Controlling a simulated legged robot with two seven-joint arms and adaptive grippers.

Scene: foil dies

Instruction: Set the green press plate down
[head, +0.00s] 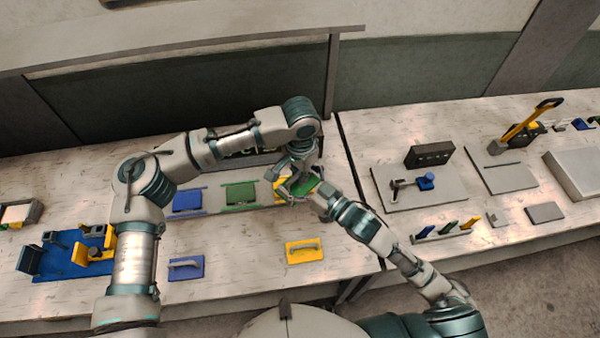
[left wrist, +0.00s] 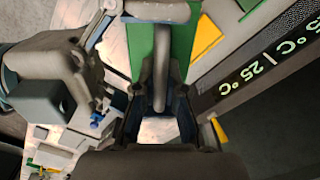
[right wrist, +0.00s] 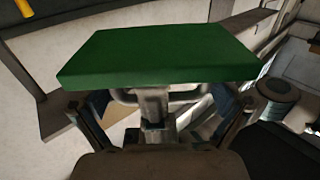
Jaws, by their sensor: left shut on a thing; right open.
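The green press plate (head: 304,186) is held up between my two grippers over the right end of the station, partly hidden by them in the head view. My left gripper (head: 290,186) is shut on its grey handle; the handle (left wrist: 161,65) runs between the fingers in the left wrist view. In the right wrist view the plate's green slab (right wrist: 160,55) fills the upper middle, with the handle behind its near edge. My right gripper (head: 322,197) is open, its fingers spread on either side of the handle, close to the plate; contact cannot be told.
Blue (head: 187,200), green (head: 240,193) and yellow (head: 282,188) flat pieces lie in a row behind. A blue handled plate (head: 186,268) and a yellow handled plate (head: 305,251) rest in front, with bare table between them. A dark panel reading 25 °C (left wrist: 270,65) stands close by.

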